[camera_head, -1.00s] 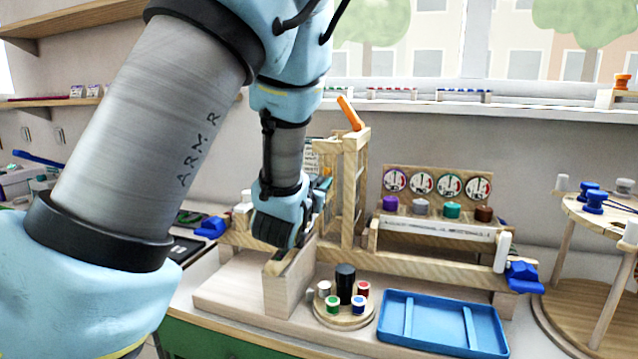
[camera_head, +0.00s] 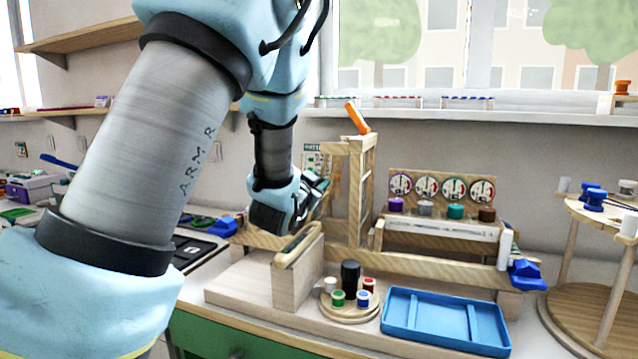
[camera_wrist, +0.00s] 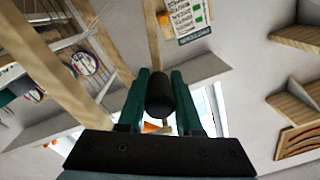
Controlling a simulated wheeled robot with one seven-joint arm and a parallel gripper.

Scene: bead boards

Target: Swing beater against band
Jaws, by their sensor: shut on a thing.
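A wooden loom-like frame (camera_head: 357,200) stands on the bench, with upright posts and an orange lever (camera_head: 357,117) on top. A pale strip (camera_head: 440,229), which looks like the band, runs along its right part. My gripper (camera_head: 322,186) is left of the posts, its tips partly hidden by my wrist. In the wrist view, the two green fingers of my gripper (camera_wrist: 161,95) are shut on a dark round handle (camera_wrist: 160,94), seen end-on. It looks like the beater's handle, but the rest of the beater cannot be made out. Whether it touches the band cannot be told.
A wooden block with a slotted top (camera_head: 300,275) stands in front of my gripper. A round stand with coloured spools (camera_head: 347,312) and a blue tray (camera_head: 408,345) lie at the front. Coloured knobs below dials (camera_head: 440,187) are behind. A round wooden stand (camera_head: 603,225) is at right.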

